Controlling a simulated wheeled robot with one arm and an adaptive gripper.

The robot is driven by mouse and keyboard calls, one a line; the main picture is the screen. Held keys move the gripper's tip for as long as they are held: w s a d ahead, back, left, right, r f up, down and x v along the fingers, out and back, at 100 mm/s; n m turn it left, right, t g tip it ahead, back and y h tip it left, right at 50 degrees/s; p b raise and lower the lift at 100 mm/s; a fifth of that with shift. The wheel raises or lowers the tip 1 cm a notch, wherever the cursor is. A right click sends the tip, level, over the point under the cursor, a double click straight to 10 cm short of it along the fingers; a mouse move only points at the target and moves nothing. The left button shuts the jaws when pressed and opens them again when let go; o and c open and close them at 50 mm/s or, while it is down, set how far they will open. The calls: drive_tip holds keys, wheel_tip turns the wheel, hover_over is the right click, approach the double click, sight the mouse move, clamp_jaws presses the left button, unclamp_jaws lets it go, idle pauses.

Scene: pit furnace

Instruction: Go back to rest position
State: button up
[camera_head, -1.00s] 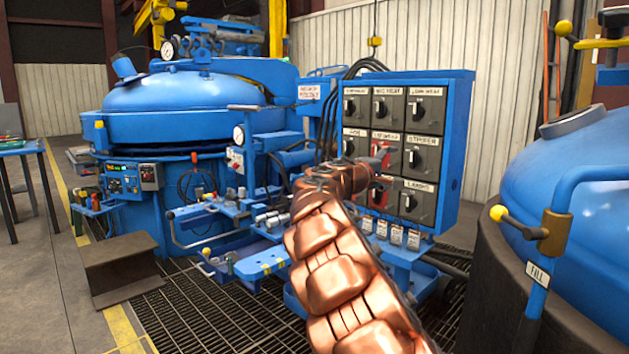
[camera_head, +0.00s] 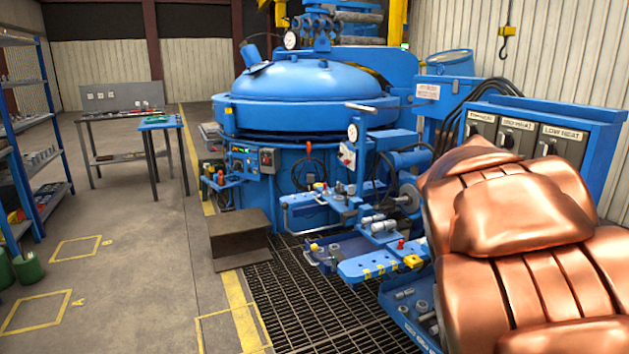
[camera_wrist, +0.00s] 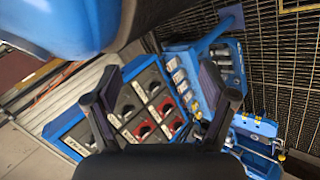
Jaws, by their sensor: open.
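My gripper (camera_wrist: 160,105) shows in the wrist view with its two dark fingers spread apart and nothing between them. Beyond the fingers is the blue switch panel (camera_wrist: 62,122) with grey switch plates, black knobs and some red ones. The panel looks tilted in this view and stands apart from the fingers. In the head view my copper-coloured arm fills the lower right and hides most of the same switch panel (camera_head: 607,140); only its top row of labelled switches shows. The gripper itself is hidden in the head view.
A blue pit furnace (camera_head: 310,95) stands at the middle back. A brown steel block (camera_head: 238,240) sits beside the floor grating (camera_head: 290,290). Blue shelving (camera_head: 40,150) stands at the left, with worktables (camera_head: 155,122) behind.

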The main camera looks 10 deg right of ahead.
drive_tip(key=s+a+f+n+g+y+p, duration=0.1)
drive_tip(key=s+a+y+p, duration=0.3)
drive_tip(key=s+a, duration=0.7)
drive_tip(key=s+a+f+n+g+y+p, duration=0.1)
drive_tip(key=s+a+y+p, duration=0.4)
drive_tip(key=a, duration=1.1)
drive_tip(key=s+p, duration=0.3)
drive_tip(key=s, duration=0.3)
drive_tip(key=shift+a+g, duration=0.2)
drive_tip(key=shift+g, duration=0.1)
